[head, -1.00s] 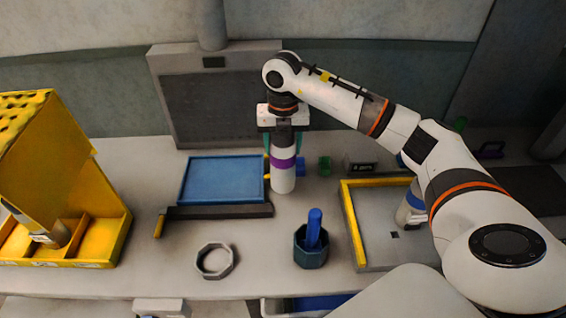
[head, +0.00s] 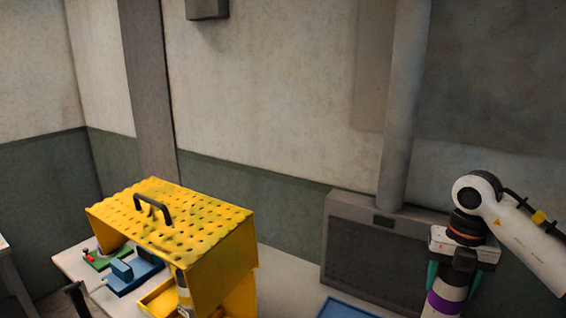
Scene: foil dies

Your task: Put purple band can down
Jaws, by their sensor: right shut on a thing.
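The purple band can (head: 446,303) is at the lower right of the head view, with its lower part cut off by the frame's bottom edge. The can looks roughly upright. Its base and what lies under it are out of view. My left gripper is not in view.
A yellow perforated housing (head: 170,222) with a black handle stands on the table at the left. A grey vented panel (head: 370,255) stands at the back, and part of a blue tray (head: 345,309) shows at the bottom.

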